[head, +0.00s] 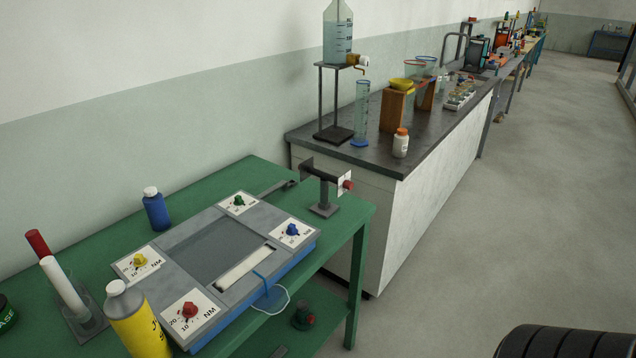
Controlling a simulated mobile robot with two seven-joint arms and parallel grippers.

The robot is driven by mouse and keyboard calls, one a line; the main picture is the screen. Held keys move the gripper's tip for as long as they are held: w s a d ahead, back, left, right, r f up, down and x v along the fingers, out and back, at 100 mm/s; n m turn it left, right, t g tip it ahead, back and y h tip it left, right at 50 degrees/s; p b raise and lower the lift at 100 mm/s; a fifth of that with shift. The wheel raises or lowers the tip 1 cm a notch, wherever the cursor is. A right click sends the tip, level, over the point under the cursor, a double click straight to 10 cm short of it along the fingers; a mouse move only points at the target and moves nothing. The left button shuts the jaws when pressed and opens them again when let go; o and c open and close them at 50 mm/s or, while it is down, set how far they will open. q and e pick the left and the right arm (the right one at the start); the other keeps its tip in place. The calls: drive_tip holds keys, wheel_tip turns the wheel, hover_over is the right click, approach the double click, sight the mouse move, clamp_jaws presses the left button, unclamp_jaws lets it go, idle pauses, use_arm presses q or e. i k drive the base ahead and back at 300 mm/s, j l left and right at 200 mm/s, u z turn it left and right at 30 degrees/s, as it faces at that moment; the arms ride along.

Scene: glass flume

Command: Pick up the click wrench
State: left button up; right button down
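A dark grey, slim tool (278,188) lies near the back right of the green table, between the grey board and a small stand. It looks like a wrench, but I cannot tell for sure that it is the click wrench. The grey board (205,245) has a blue base and dial plates with red, yellow, green and blue knobs at its corners. A long pale bar (245,268) lies in a slot in it. Neither of my grippers is in view.
The small stand (324,208) carries a dark crossbar and a red knob. A blue bottle (156,211), a yellow can (138,325) and a holder with red and white tubes (62,285) stand left of the board. A dark-topped bench (415,125) with glassware is beyond. Open floor lies right.

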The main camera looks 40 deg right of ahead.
sight(307, 168)
drive_tip(key=l+u, duration=0.15)
drive_tip(key=l, duration=0.5)
drive_tip(key=l+u, duration=0.1)
drive_tip(key=l, duration=0.5)
drive_tip(key=k+l+u, duration=0.15)
drive_tip(key=l, duration=1.1)
drive_tip(key=k+l, duration=0.15)
drive_tip(key=l, duration=1.1)
drive_tip(key=k+u, duration=0.05)
